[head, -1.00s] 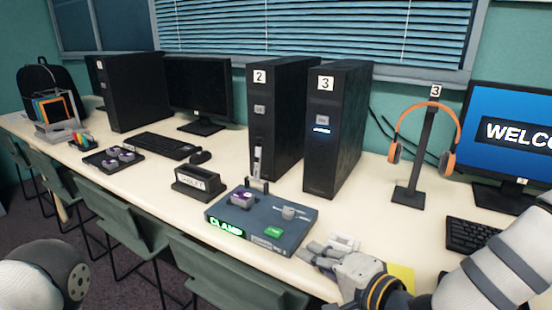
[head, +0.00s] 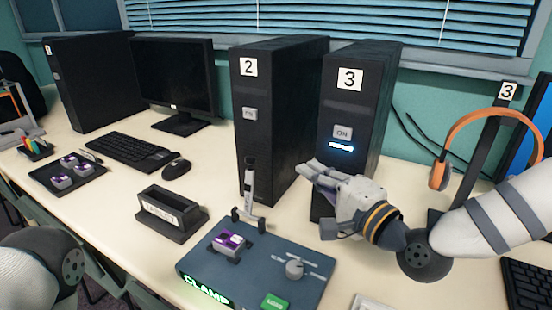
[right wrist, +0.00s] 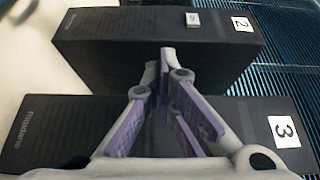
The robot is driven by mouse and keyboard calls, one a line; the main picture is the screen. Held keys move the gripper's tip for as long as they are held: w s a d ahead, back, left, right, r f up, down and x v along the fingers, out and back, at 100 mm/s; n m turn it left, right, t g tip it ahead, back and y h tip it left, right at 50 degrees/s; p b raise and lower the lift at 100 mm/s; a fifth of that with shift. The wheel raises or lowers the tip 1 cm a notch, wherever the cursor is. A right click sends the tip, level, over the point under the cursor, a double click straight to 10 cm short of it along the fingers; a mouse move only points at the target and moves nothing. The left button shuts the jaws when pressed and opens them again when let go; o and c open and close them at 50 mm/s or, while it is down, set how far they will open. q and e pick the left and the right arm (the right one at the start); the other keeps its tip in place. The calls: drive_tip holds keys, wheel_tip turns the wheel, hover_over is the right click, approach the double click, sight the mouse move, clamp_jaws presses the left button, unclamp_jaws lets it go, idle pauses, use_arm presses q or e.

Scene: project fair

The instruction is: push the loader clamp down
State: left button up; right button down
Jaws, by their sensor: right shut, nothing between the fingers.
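The loader (head: 255,262) is a blue-grey box on the table with a lit green CLAMP sign (head: 207,292) on its front. Its clamp lever (head: 249,185) stands upright at the back, in front of tower 2. A purple-and-white piece (head: 231,241) sits on top of the loader below the lever. My right gripper (head: 309,170) is shut and empty, in front of tower 3, to the right of the lever and apart from it. In the right wrist view its fingertips (right wrist: 166,55) meet before the dark towers; the lever does not show there. My left gripper is out of view.
Tower 2 (head: 270,150) and tower 3 (head: 345,105) stand behind the loader. A tablet holder (head: 172,213) is left of it. A knob (head: 294,268) and green button (head: 274,303) are on its top. Orange headphones (head: 450,150) hang at right.

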sight(249, 189)
drive_tip(key=x, duration=1)
drive_tip(key=shift+w+b, duration=0.1)
drive_tip(key=shift+b, duration=0.3)
use_arm(q)
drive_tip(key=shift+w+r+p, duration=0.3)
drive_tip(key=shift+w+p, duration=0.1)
drive_tip(key=shift+p, duration=0.25)
use_arm(e)
drive_tip(key=s+a, duration=0.2)
drive_tip(key=s, duration=0.1)
drive_tip(key=shift+a, duration=0.35)
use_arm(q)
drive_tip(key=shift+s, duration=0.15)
use_arm(e)
drive_tip(key=shift+s, duration=0.1)
